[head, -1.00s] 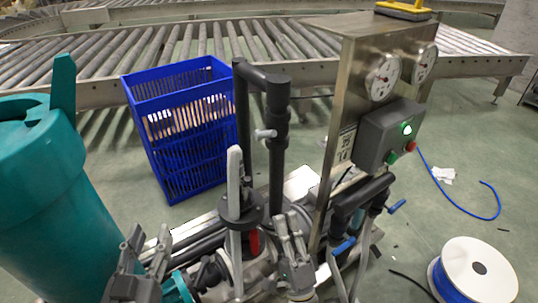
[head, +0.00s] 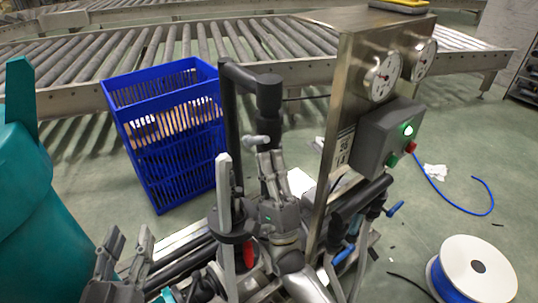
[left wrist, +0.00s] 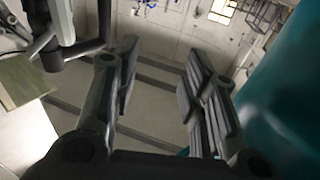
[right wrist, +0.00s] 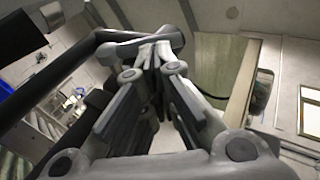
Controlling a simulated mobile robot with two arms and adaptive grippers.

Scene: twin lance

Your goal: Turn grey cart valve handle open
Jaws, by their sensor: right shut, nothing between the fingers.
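A small grey valve handle (head: 257,141) sits on the upright black pipe (head: 269,105) of the cart, and a grey handle (right wrist: 125,50) shows at my fingertips in the right wrist view. My right gripper (head: 271,158) is shut and empty, pointing up just below and beside that handle. In the right wrist view its fingertips (right wrist: 150,58) meet close to the handle; I cannot tell whether they touch it. My left gripper (head: 129,240) is low at the left, open and empty, and its spread fingers also show in the left wrist view (left wrist: 162,65).
A tall grey lever (head: 225,195) and a red handle (head: 248,252) stand left of my right arm. The metal gauge panel (head: 336,125) with its button box (head: 384,140) is to the right. A blue crate (head: 170,135), teal tank (head: 45,235) and cable spool (head: 470,268) surround the cart.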

